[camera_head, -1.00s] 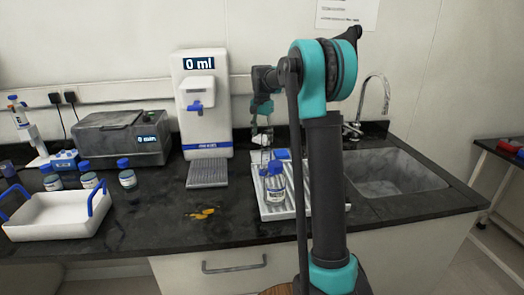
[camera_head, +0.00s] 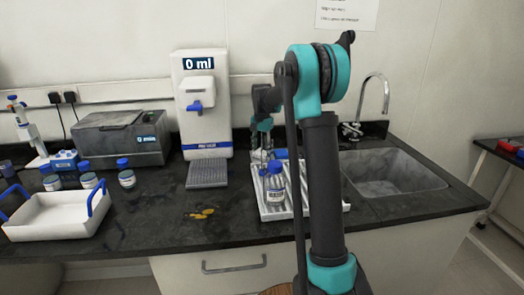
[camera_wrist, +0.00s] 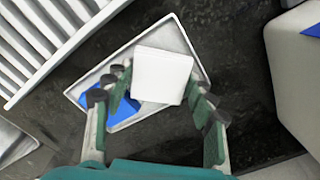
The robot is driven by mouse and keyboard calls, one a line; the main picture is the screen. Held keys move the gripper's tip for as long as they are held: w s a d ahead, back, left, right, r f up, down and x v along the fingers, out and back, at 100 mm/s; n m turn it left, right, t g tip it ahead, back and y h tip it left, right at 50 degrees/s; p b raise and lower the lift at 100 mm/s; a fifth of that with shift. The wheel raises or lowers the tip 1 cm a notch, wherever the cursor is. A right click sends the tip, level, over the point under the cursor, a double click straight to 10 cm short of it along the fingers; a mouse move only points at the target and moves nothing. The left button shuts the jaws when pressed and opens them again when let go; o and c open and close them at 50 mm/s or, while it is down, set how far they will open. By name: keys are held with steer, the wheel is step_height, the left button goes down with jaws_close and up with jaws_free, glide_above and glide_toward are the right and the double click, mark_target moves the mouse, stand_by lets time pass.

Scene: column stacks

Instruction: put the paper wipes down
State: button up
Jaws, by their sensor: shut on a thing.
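The paper wipes show as a white block (camera_wrist: 162,75) in the wrist view. My gripper (camera_wrist: 156,90) is shut on them, one finger on each side. They are above or in a shallow pale tray (camera_wrist: 188,42); I cannot tell if they touch it. A blue item (camera_wrist: 122,108) lies in the tray beside the wipes, partly hidden by my left finger. In the head view my gripper (camera_head: 261,157) is low over the counter, between the dispenser and the ribbed drainer, and the wipes are too small to make out clearly.
The white ribbed drainer (camera_head: 272,213) stands close by with a blue-capped bottle (camera_head: 276,187) on it. The white dispenser (camera_head: 203,120) is to the left. The sink (camera_head: 390,172) is to the right. A white carrier (camera_head: 55,222) and several bottles stand at the left. The front middle counter is mostly clear.

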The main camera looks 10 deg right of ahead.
steer(key=shift+f, duration=0.35)
steer(key=o, duration=1.1)
step_height(320, 180, up, 13)
steer(key=shift+r, duration=0.1)
